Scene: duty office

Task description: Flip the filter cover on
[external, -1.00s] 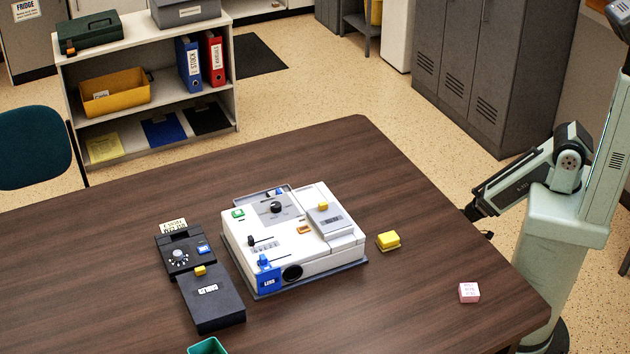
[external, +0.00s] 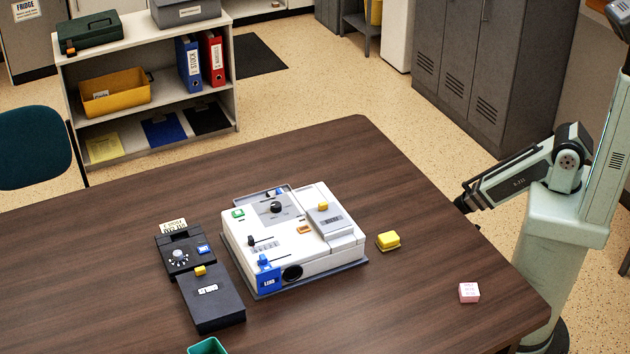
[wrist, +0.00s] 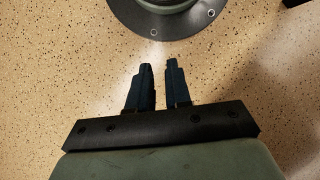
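A white projector-like device (external: 262,232) sits mid-table in the external view. On its right top lies a grey panel (external: 332,222) with a yellow tab (external: 323,206); a blue flap lettered LENS (external: 268,279) is at its front. A black device (external: 212,302) to its left has a flat lid with a yellow tab and a white label. The label lettering is too small to tell which part is the filter cover. My gripper (external: 461,204) is off the table's right edge, far from both devices. In the wrist view its fingers (wrist: 159,66) are apart, with only floor between them.
A yellow block (external: 388,241) lies right of the white device, and a pink block (external: 469,292) near the table's right corner. A teal container (external: 208,346) stands at the front edge. The table (external: 425,215) is bare between my gripper and the yellow block.

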